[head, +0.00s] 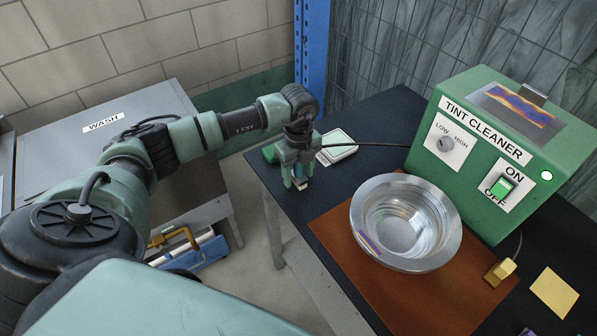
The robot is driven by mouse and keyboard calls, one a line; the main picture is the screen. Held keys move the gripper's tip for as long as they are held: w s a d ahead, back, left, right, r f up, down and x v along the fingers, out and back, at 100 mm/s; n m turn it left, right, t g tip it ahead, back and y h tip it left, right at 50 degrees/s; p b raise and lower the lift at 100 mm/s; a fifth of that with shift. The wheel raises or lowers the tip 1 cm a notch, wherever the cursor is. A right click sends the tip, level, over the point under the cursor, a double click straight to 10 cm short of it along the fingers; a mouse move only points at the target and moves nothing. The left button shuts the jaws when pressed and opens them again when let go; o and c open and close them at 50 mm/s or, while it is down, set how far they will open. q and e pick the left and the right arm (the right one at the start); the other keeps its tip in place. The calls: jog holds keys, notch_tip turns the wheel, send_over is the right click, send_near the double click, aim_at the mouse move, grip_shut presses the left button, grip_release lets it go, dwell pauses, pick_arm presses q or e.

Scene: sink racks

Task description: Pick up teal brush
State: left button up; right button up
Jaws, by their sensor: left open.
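My left gripper (299,180) points down over the left edge of the dark table, left of the metal bowl. Its jaws are open. A small teal and pale piece shows at the fingertips, but it is too small to tell whether it is the teal brush or part of the fingers. No other thing in view can be clearly made out as the teal brush. My right gripper is not in view.
A shiny metal bowl (430,200) stands on a brown mat (335,232). The green tint cleaner box (470,160) stands behind it. A yellow card (554,293) lies at the right.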

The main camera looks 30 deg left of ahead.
pick_arm(q)
grip_shut()
jog(key=shift+r, duration=0.1)
